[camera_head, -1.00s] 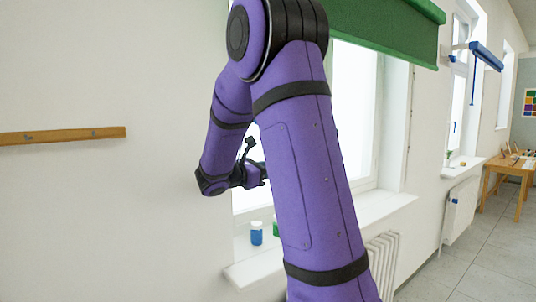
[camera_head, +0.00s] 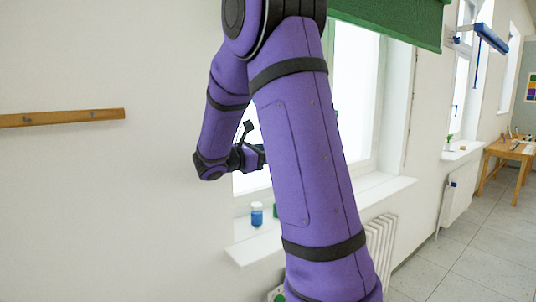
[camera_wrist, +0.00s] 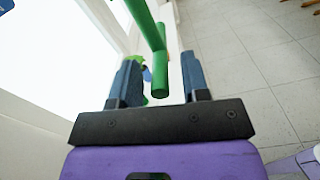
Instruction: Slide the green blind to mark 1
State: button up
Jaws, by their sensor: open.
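The green blind (camera_head: 395,16) hangs at the top of the near window, its upper part cut off by the picture edge and its left part hidden by my arm. In the wrist view a green bar with a rod-like end (camera_wrist: 160,75) reaches between the two fingers of my gripper (camera_wrist: 159,62). The fingers are open, with visible gaps on both sides of the rod. In the head view my gripper (camera_head: 252,157) is small and partly hidden behind my arm, in front of the window. I see no readable mark 1.
A blue-labelled jar (camera_head: 257,215) stands on the near windowsill (camera_head: 385,191), with a green item beside it. A radiator (camera_head: 381,243) is below. A wooden rail (camera_head: 60,118) is on the left wall. A blue blind (camera_head: 491,38) and a table (camera_head: 510,150) are farther right.

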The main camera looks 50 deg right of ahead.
jog(key=v, duration=1)
jog(key=shift+s+a, duration=0.1)
jog(key=shift+s, duration=0.05)
jog(key=s+a+f+m+t+y, duration=0.2)
jog(key=s+a+m+y, duration=0.4)
jog(key=s+y, duration=0.45)
jog(key=s+a+m+t+y, duration=0.7)
jog(key=s+a, duration=0.3)
jog(key=a, duration=0.4)
jog(key=shift+s+a+r+t, duration=0.25)
jog(key=shift+a+r+t, duration=0.05)
jog(key=shift+a+t, duration=0.1)
jog(key=shift+d, duration=0.1)
